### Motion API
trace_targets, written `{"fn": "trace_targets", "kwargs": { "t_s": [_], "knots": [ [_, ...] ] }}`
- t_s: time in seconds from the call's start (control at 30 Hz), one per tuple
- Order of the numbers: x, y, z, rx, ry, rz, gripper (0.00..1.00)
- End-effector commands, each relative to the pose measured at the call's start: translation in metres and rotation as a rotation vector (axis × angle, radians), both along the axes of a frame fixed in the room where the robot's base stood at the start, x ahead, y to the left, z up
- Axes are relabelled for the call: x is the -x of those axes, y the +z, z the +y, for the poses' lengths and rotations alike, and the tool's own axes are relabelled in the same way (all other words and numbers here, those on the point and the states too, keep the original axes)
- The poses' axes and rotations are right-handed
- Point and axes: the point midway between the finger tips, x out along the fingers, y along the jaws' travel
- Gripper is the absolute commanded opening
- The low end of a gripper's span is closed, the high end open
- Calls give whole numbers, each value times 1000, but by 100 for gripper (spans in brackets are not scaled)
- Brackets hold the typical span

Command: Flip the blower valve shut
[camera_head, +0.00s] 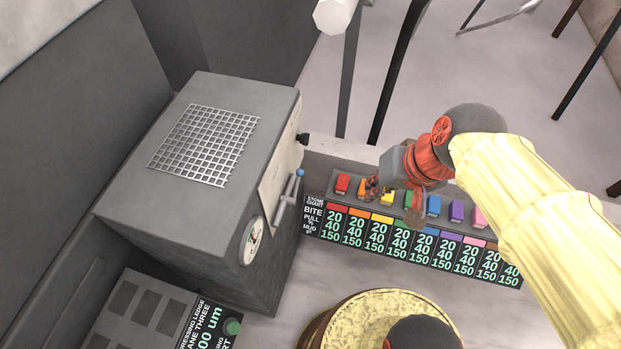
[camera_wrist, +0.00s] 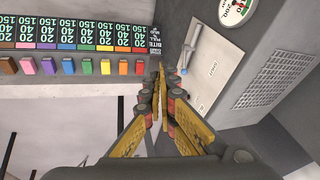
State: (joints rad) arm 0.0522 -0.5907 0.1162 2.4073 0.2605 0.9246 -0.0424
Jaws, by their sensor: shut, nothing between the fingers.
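The blower valve is most likely the grey lever (camera_head: 287,197) with a blue tip on the right side face of the grey box (camera_head: 205,225). In the head view it slants up toward its blue end. In the wrist view the lever (camera_wrist: 190,52) lies just right of the fingertips, its blue tip nearest them. My gripper (camera_head: 373,188) is right of the lever, apart from it, above the row of coloured blocks. In the wrist view my gripper (camera_wrist: 161,72) has its yellow fingers together at the tips, with nothing seen between them.
A row of coloured blocks (camera_head: 433,206) stands behind a numbered chart strip (camera_head: 408,240), below my gripper. A round gauge (camera_head: 252,241) and a pale sheet (camera_head: 283,172) are on the box's side. A grille (camera_head: 205,145) is on its top.

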Motion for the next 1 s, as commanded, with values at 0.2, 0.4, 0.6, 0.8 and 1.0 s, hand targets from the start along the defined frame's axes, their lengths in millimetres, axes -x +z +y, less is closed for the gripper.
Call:
{"fn": "trace_targets", "kwargs": {
  "t_s": [0.2,0.4,0.6,0.8,1.0],
  "knots": [
    [-50,-75,47,-364,-199,267,0],
    [-110,-141,69,-688,-451,438,0],
    [-169,-222,62,-974,-760,540,0],
    [-203,-294,38,-1152,-1016,565,0],
    [-214,-324,24,-1215,-1127,561,0]
  ]
}}
